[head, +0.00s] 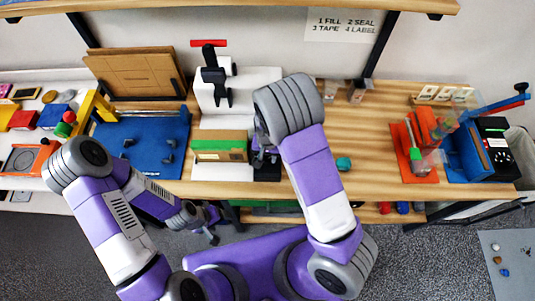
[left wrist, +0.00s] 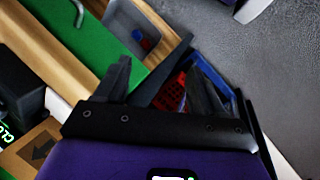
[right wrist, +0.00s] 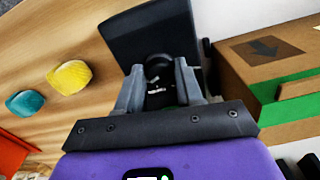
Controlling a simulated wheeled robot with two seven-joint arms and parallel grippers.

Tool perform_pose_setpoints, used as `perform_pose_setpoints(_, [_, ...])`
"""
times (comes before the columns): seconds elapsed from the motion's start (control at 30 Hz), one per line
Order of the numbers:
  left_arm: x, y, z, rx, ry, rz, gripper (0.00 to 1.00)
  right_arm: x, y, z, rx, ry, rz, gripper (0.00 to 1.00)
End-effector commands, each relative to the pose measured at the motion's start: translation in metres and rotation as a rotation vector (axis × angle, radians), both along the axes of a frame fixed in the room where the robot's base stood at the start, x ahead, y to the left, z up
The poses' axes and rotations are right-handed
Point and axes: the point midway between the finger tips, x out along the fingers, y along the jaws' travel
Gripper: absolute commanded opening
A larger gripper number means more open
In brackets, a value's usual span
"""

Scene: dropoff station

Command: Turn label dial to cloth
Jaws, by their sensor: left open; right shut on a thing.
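The label dial (right wrist: 158,72) is a dark round knob on a black station (head: 267,172) at the front edge of the bench, right of a cardboard box. My right gripper (head: 262,155) is shut on the knob. Its fingers (right wrist: 158,88) sit either side of the knob in the right wrist view and partly hide its pointer. In the left wrist view, green letters starting "CLO" show on the black station (left wrist: 8,130) at the left edge. My left gripper (head: 208,222) hangs low in front of the bench; its fingers (left wrist: 160,85) are apart and empty.
The cardboard box (head: 220,150) with a green strip stands left of the station; it also shows in the right wrist view (right wrist: 255,70). A teal piece (right wrist: 26,103) and a yellow piece (right wrist: 70,77) lie on the bench. A blue mat (head: 150,150) lies further left.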

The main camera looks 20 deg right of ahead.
Motion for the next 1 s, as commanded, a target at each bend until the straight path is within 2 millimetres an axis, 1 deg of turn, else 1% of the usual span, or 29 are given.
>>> perform_pose_setpoints(0.1, [0.0,0.0,0.0037,0.0,0.0,0.0,0.69,0.0004,-0.0001,0.0013,0.0,-0.001,-0.059,0.06])
perform_pose_setpoints(0.33, [-0.0001,0.0,0.0061,0.0,0.0,0.0,0.69,0.0005,-0.0001,0.0007,0.0,-0.001,-0.121,0.06])
perform_pose_setpoints(0.83, [0.0,0.0,0.0063,0.0,0.0,0.0,0.69,0.0005,0.0,0.0003,0.0,-0.001,-0.139,0.06])
perform_pose_setpoints(0.87, [0.0,0.0,0.0063,0.0,0.0,0.0,0.69,0.0004,0.0,0.0003,0.0,-0.001,-0.139,0.41])
perform_pose_setpoints(1.0, [0.0,0.0,0.0063,0.0,0.0,0.0,0.69,0.0004,-0.0001,0.0002,0.0,-0.001,-0.137,0.61])
